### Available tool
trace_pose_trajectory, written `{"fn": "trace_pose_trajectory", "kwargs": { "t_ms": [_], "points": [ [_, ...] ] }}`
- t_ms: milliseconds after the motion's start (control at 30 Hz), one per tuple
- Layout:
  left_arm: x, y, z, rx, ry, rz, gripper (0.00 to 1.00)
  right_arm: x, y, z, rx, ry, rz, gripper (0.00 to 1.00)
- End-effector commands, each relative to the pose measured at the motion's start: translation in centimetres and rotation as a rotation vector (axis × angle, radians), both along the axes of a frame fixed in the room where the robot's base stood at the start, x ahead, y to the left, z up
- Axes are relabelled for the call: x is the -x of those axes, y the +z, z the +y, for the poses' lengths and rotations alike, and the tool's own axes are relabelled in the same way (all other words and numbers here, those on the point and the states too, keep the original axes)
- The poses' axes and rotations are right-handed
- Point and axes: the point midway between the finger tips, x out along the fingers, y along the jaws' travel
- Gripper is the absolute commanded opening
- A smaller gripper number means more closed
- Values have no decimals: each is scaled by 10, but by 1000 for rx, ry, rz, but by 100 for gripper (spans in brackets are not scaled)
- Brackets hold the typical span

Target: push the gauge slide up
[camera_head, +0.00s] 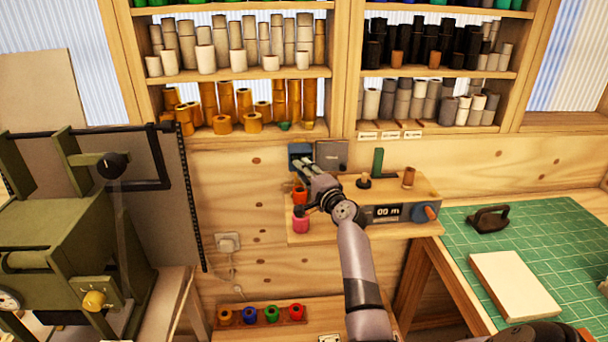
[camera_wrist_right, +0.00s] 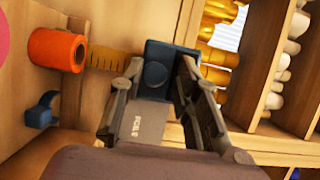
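The gauge shows in the wrist view as a yellowish ruled scale (camera_wrist_right: 105,60) with a dark blue block, seemingly its slide (camera_wrist_right: 155,78), at one end. In the head view the blue block (camera_head: 298,150) is against the wooden wall above the bench shelf. My right gripper (camera_head: 306,163) reaches it from the front, partly covering it. In the wrist view the right gripper (camera_wrist_right: 160,80) has its fingers spread, one on each side of the block. Whether they touch it is unclear. My left gripper is not in view.
A grey labelled plate (camera_head: 331,155) sits right of the block. An orange roll (camera_head: 299,195) and a pink roll (camera_head: 301,220) stand below, close to my arm. A counter box (camera_head: 388,213) is to the right. Shelves of rolls (camera_head: 240,125) hang above.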

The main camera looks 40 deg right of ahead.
Motion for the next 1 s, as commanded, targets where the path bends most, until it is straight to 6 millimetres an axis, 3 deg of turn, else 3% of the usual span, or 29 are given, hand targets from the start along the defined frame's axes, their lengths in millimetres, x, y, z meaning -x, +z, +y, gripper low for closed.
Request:
{"fn": "trace_pose_trajectory", "kwargs": {
  "t_ms": [133,567,1000],
  "points": [
    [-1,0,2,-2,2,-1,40,0,0,0,0,0,0,40],
    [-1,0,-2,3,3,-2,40,9,-3,2,-1,1,5,40],
    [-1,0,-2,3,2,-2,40,85,-3,14,1,0,3,40]
  ]
}}
